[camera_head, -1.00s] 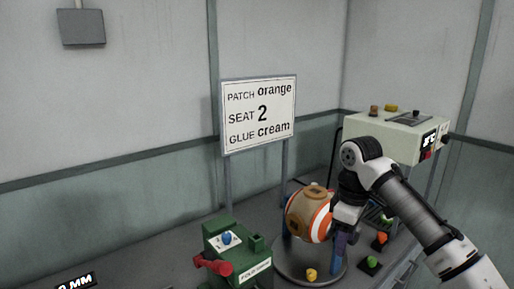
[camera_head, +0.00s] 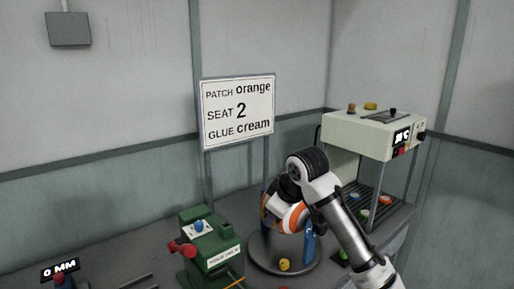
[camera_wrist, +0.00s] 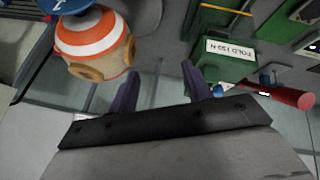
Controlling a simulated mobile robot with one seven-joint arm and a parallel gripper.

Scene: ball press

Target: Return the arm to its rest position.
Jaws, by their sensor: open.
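My arm (camera_head: 350,230) reaches up from the lower right in the head view and bends at a dark wrist joint. The ball (camera_head: 290,215), orange and white striped, sits on its round stand and is partly hidden by my arm. The ball also shows at the upper left in the wrist view (camera_wrist: 95,45), with tan patches. My gripper (camera_wrist: 160,78) is open and empty in the wrist view, its two dark fingers apart. It is clear of the ball. In the head view its fingers cannot be made out.
A green machine (camera_head: 208,245) with a red handle stands left of the ball; it is also in the wrist view (camera_wrist: 222,40). A cream machine (camera_head: 365,135) on legs stands at the right. The sign (camera_head: 238,110) stands behind. A small yellow object (camera_head: 284,265) lies on the stand's base.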

